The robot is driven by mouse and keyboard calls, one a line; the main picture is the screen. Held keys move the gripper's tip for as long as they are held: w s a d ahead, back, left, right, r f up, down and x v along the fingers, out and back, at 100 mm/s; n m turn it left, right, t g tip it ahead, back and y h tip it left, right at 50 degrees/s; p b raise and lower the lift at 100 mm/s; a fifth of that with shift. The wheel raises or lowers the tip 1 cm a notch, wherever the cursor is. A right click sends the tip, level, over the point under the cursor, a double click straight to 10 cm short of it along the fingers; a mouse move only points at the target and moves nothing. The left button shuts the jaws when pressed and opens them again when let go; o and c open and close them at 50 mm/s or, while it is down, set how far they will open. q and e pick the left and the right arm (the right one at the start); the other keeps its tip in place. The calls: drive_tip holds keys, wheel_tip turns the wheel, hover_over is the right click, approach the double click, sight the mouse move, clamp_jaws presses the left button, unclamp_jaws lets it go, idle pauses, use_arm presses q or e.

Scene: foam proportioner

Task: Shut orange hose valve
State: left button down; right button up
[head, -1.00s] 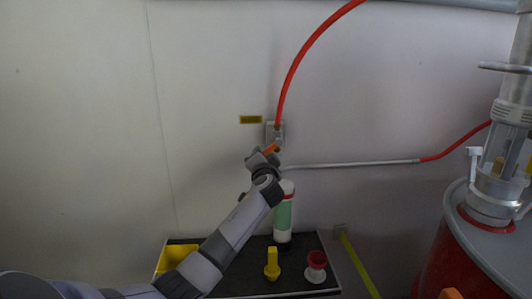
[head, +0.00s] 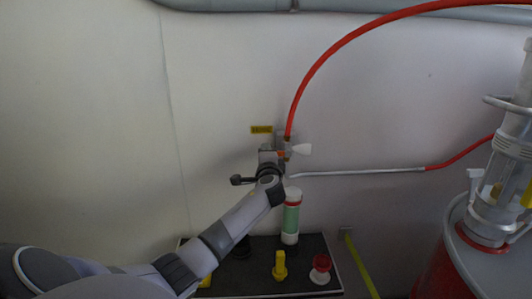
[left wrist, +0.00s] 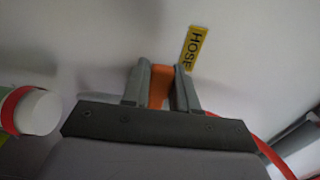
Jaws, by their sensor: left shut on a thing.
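The orange valve handle (left wrist: 159,86) shows between the fingers of my left gripper (left wrist: 162,76) in the left wrist view. The gripper is shut on it. In the head view my left gripper (head: 275,155) is at the wall valve, at the lower end of the red-orange hose (head: 315,72). Only a small bit of the orange handle (head: 281,154) shows there; the gripper hides most of it. A pale piece (head: 302,148) sticks out to the right of the valve. A yellow label (head: 261,129), reading HOSE in the wrist view (left wrist: 194,47), is on the wall beside the valve. My right gripper is not in view.
A grey pipe (head: 360,171) runs right from below the valve. Below, a dark tray (head: 250,277) bears a green-and-white cylinder (head: 291,222), a yellow piece (head: 280,268) and a red-and-white piece (head: 320,270). A red drum (head: 428,275) with a clear-sided apparatus stands at the right.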

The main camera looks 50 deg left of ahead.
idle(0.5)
use_arm(q)
drive_tip(key=c, duration=1)
unclamp_jaws()
drive_tip(key=shift+o, duration=0.2)
drive_tip(key=shift+r, duration=0.1)
drive_tip(key=v, duration=0.7)
drive_tip(key=shift+s, duration=0.1)
